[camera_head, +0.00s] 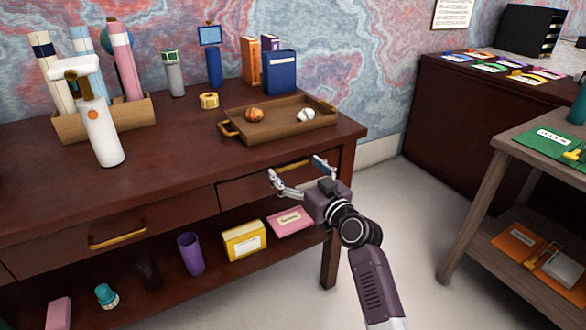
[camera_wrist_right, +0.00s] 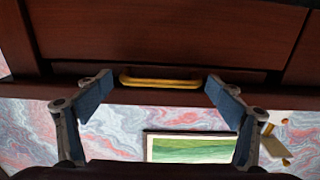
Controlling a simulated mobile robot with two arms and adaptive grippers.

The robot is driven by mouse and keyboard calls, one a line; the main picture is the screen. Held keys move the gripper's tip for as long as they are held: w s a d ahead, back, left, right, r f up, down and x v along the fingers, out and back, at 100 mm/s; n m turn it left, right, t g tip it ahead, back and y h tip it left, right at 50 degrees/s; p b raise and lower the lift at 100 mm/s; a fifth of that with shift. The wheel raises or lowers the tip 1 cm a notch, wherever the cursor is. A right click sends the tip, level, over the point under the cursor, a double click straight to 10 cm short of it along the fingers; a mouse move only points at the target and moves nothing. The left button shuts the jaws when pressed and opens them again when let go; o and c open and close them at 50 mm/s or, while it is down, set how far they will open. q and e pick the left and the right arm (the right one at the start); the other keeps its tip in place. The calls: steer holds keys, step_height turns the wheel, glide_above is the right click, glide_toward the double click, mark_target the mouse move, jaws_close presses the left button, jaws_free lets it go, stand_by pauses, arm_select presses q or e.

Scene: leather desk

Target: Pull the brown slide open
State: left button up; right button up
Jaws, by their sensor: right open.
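The brown slide (camera_head: 240,191) is the right-hand drawer under the dark wooden desk, and its front looks flush with the desk. Its yellow-gold bar handle (camera_head: 292,165) is partly behind my right gripper (camera_head: 297,171). My right gripper is open, its two blue-padded fingers spread in front of the drawer front. In the right wrist view, the handle (camera_wrist_right: 160,81) lies across the gap between the fingertips, with a finger toward each end. I see no clear grip on it. My left gripper is not in view.
A wooden tray (camera_head: 233,138) with small items sits on the desk above the drawer. A white bottle-like object (camera_head: 100,135) stands at left. A yellow box (camera_head: 244,241) and pink packet (camera_head: 291,222) lie on the lower shelf. The floor right of the desk is clear.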

steer(key=shift+w+a, duration=0.35)
steer(key=shift+w, duration=0.25)
steer(key=shift+c, duration=0.5)
steer(key=shift+s, duration=0.1)
steer(key=c, duration=1.3)
